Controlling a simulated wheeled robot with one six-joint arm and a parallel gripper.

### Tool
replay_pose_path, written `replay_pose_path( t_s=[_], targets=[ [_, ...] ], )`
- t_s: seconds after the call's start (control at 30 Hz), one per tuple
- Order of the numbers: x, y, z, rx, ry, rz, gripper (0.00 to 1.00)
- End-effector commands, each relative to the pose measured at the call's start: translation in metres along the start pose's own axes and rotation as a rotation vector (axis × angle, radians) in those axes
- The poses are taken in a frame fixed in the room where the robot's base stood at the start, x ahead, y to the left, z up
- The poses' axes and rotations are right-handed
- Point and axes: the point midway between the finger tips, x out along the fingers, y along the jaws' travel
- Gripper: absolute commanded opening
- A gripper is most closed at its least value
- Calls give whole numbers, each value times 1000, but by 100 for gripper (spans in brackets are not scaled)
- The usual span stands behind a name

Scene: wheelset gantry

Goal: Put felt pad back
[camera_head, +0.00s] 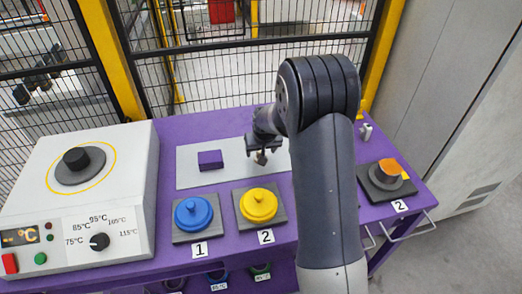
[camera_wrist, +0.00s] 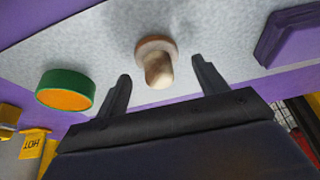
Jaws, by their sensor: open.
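A round piece with a beige knob (camera_wrist: 157,65), possibly the felt pad, stands on the light grey mat (camera_head: 200,180). It shows small and dark-edged below my gripper in the head view (camera_head: 261,158). My gripper (camera_head: 262,146) is over the right part of the mat. In the wrist view its two dark fingers (camera_wrist: 162,82) are spread apart, with the knob between them in the picture and a gap on each side. I cannot tell how high the fingers are. A purple block (camera_head: 210,160) lies on the mat to the left; it also shows in the wrist view (camera_wrist: 290,38).
A green-sided disc with an orange top (camera_wrist: 65,90) shows in the wrist view. A blue-lidded pot (camera_head: 193,213) and a yellow-lidded pot (camera_head: 258,205) stand at the front. A heater box (camera_head: 130,170) is at left, an orange-topped station (camera_head: 387,173) at right. Mesh fencing stands behind.

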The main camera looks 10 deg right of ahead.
Motion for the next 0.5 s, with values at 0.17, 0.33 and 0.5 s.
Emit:
replay_pose_path(
  t_s=[0.17, 0.33, 0.5],
  targets=[
    [-29, 0, -1, 0, 5, 0, 68],
    [-63, 0, -1, 0, 6, 0, 68],
    [-92, 0, 0, 0, 4, 0, 68]
  ],
)
